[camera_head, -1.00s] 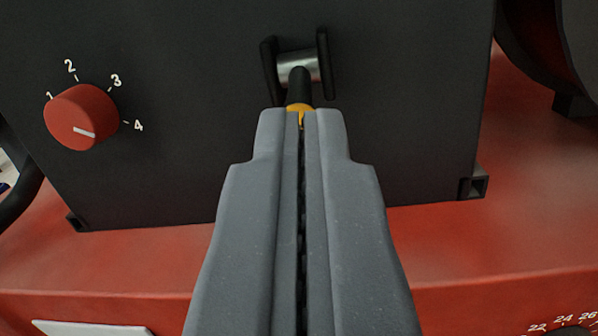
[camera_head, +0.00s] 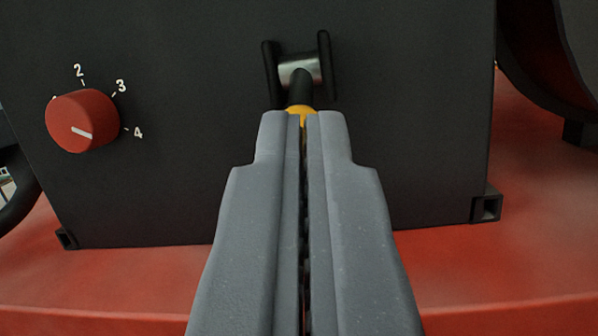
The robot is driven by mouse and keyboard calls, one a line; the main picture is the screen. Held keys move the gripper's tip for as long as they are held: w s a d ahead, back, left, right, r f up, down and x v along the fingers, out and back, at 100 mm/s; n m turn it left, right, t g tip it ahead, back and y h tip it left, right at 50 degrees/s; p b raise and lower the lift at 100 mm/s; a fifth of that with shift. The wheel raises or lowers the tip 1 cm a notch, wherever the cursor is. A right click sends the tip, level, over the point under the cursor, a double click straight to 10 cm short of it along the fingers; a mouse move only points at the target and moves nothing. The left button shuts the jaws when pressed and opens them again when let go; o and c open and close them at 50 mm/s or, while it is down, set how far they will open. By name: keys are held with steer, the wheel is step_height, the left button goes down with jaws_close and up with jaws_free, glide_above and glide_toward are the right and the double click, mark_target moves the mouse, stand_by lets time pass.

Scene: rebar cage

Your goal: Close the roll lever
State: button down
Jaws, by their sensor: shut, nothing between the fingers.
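The roll lever (camera_head: 301,90) is a short black rod on a silver pivot, with a yellow part at its near end. The pivot (camera_head: 299,69) sits between two black brackets on the front of a dark box. My gripper (camera_head: 302,118) is shut, its grey fingers together. The fingertips are right at the lever's yellow end and cover part of it. The lever points toward me and down the picture. I cannot tell whether the fingertips touch it.
The dark box (camera_head: 420,130) stands on a red base (camera_head: 120,275). A red knob (camera_head: 82,120) with a white mark and numbers around it is on the left of the box. A black curved part (camera_head: 17,195) shows at the left edge. The panel right of the lever is clear.

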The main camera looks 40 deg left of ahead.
steer(key=s+d+p, duration=0.2)
steer(key=s+d, duration=0.5)
steer(key=s, duration=0.1)
steer(key=shift+s+d+r, duration=0.35)
steer(key=shift+s+r, duration=0.05)
steer(key=shift+r, duration=0.05)
stand_by(0.4)
stand_by(0.4)
steer(key=w+d+f+m+t+h, duration=0.1)
steer(key=w+d+f+m+h, duration=0.15)
steer(key=w+d, duration=0.4)
steer(key=w+d+f+m+h, duration=0.1)
steer(key=w+d+f+h, duration=0.25)
steer(key=w, duration=0.55)
steer(key=w+d+f+m+g+h, duration=0.1)
steer(key=w+d+f+h, duration=0.2)
steer(key=d, duration=0.6)
steer(key=w+d+f+m+g+h+p, duration=0.1)
steer(key=w+d+f+h, duration=0.3)
steer(key=w+d+f, duration=0.4)
steer(key=d, duration=0.2)
steer(key=shift+d, duration=0.3)
